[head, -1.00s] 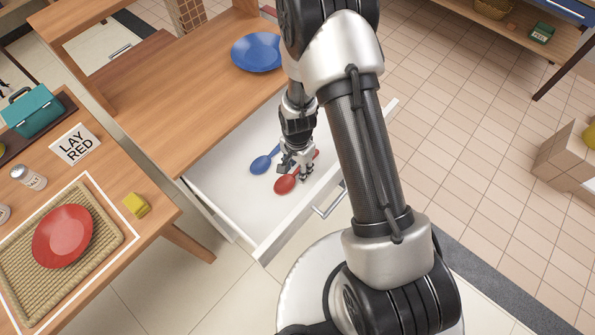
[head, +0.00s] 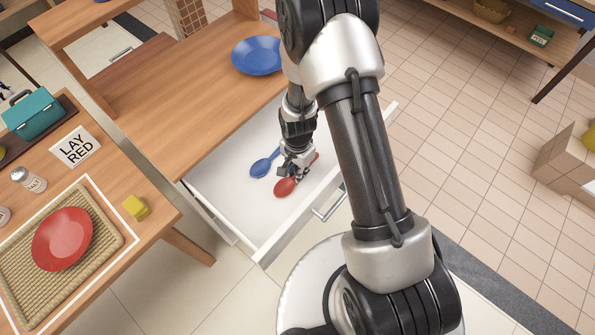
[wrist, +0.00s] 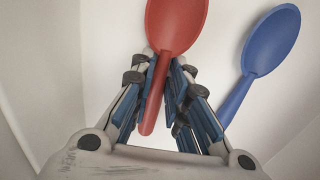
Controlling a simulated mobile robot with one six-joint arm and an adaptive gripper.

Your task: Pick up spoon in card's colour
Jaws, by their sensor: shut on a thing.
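The card (head: 75,147) on the left table reads "LAY RED". A red spoon (head: 285,187) and a blue spoon (head: 263,164) are in the open white drawer. My gripper (head: 297,172) is down in the drawer, shut on the red spoon's handle. In the wrist view the red spoon (wrist: 176,24) points bowl-first away from me, its handle between the blue-padded fingers (wrist: 161,92). The blue spoon (wrist: 270,42) lies to its right, apart from the fingers. Whether the red spoon is off the drawer floor I cannot tell.
The drawer's front wall and handle (head: 330,205) stand close to my arm. A blue plate (head: 257,55) is on the wooden top above. On the left table are a red plate (head: 62,238) on a woven mat (head: 107,232), a yellow block (head: 136,207) and a salt shaker (head: 30,180).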

